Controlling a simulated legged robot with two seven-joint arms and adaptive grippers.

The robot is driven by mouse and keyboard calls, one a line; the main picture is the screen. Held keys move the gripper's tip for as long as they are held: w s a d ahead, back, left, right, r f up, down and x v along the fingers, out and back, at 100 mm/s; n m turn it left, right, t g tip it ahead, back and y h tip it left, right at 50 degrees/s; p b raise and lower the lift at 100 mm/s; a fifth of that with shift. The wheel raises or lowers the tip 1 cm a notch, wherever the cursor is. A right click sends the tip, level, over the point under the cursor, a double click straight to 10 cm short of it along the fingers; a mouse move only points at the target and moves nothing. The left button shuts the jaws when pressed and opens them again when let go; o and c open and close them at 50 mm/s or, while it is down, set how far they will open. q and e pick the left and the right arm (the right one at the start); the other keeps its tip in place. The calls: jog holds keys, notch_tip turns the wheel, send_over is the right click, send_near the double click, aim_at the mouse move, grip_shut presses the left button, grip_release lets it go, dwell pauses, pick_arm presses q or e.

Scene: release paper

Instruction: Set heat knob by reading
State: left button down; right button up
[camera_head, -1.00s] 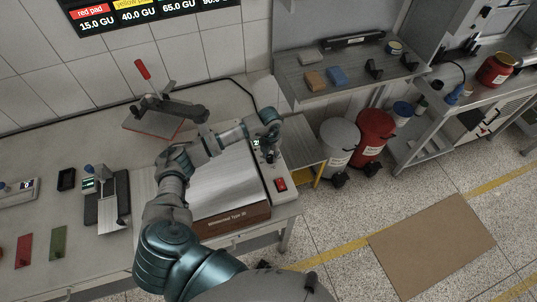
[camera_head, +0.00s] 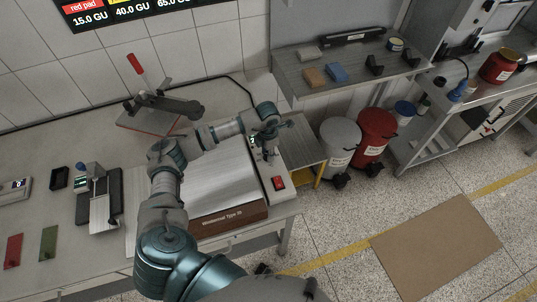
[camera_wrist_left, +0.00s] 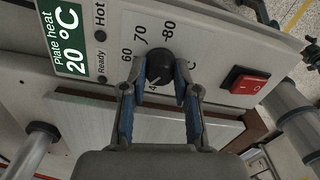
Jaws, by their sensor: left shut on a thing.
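The heat knob (camera_wrist_left: 159,64) is a black round dial on the hot plate's light panel, with a scale marked 60, 70 and 80 around it in the left wrist view. My left gripper (camera_wrist_left: 159,86) has its fingers on both sides of the knob and is shut on it. In the head view the gripper (camera_head: 268,150) is over the panel and hides the knob. The green display (camera_wrist_left: 68,38) reads "Plate heat 20 °C". The hot plate (camera_head: 228,217) has a brown front and a brushed metal top. My right gripper is not in view.
A red power switch (camera_wrist_left: 245,80) sits on the panel right of the knob. A wall screen (camera_head: 130,10) lists pads with GU values. A red-handled press (camera_head: 155,105) stands behind the plate. A shelf (camera_head: 345,75) holds small blocks at right.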

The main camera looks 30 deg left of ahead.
pick_arm(q)
jog(key=shift+s+f+m+b, duration=0.15)
jog(key=shift+m+b, duration=0.1)
jog(key=shift+m, duration=0.3)
jog(key=shift+w+f+m+b, duration=0.1)
jog(key=shift+m+b, duration=0.15)
jog(key=shift+m, duration=0.3)
jog(key=c, duration=0.9)
grip_release()
jog(key=shift+a, duration=0.1)
jog(key=shift+o, duration=0.2)
jog(key=shift+r, duration=0.2)
notch_tip(320, 180, up, 12)
jog(key=shift+f, duration=0.2)
